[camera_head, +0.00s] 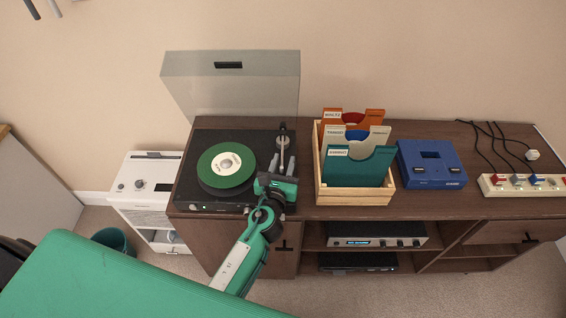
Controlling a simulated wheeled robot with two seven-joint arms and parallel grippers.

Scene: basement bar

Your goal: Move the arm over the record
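The green record (213,178) with a pale label lies flat on the black turntable (200,206) at the left of the cabinet. The turntable's thin tonearm (282,133) stands at the right of the record, its pivot at the back. My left gripper (283,165) is over the right side of the turntable, beside the record. Its two grey fingers point toward the back, apart, one on each side of the tonearm. Whether they touch it cannot be told. The lower part of the tonearm is hidden by the gripper. My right gripper is out of view.
The clear lid (230,85) stands raised behind the turntable. A wooden crate (355,196) of record sleeves is close to the right of my gripper. A blue console (431,164) and power strip (525,184) are farther right. A white cabinet (147,172) stands left.

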